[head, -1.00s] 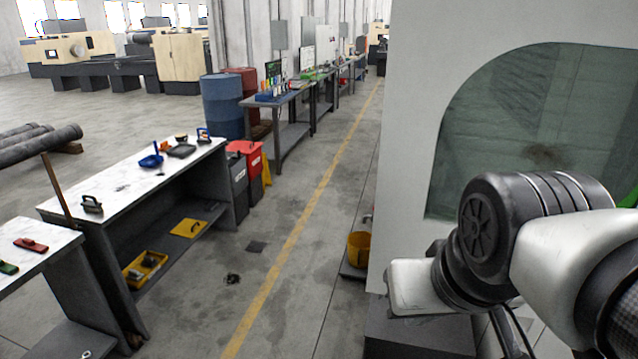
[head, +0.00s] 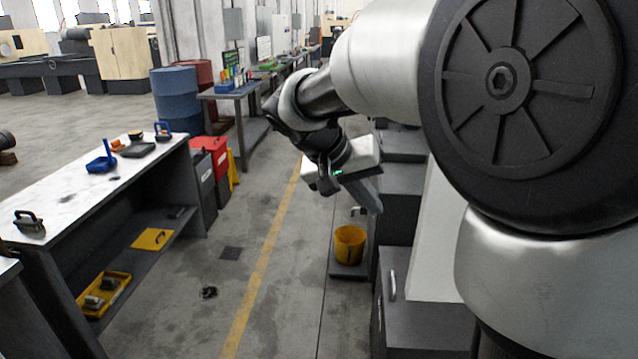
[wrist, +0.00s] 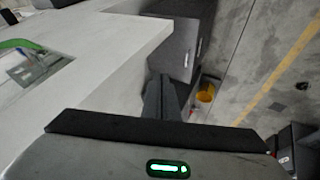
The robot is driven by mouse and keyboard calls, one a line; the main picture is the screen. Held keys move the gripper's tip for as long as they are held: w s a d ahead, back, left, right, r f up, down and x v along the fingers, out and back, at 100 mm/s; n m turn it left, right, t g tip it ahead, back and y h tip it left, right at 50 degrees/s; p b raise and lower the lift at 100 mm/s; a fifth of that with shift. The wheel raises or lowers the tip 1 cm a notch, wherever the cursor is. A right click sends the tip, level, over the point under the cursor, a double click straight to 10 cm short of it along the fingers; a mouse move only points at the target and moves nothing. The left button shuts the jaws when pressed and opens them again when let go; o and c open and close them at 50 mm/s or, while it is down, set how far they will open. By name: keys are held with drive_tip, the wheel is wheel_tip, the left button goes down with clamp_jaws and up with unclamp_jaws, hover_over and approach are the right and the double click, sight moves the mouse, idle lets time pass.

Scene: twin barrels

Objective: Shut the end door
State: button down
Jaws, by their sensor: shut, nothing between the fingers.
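A white panel (head: 437,240), which may be the end door or the machine's side, shows as a slanted strip beside my arm in the head view. My arm hides most of it. In the wrist view a broad white surface (wrist: 105,45) fills the left, with a straight edge and a corner at upper right. I cannot tell how far the door stands open. My gripper (head: 372,200) is shut and empty, pointing down and right in front of the dark grey base. Its dark fingers (wrist: 164,92) look close to the white surface in the wrist view; contact cannot be told.
A yellow bucket (head: 349,246) stands on a low grey platform below my gripper. A dark grey cabinet (head: 425,325) with a handle is at lower right. A white-topped bench (head: 80,195) stands left.

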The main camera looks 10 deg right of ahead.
drive_tip(key=d+f, duration=0.6)
drive_tip(key=d, duration=0.2)
drive_tip(key=shift+w+d+f+p, duration=0.3)
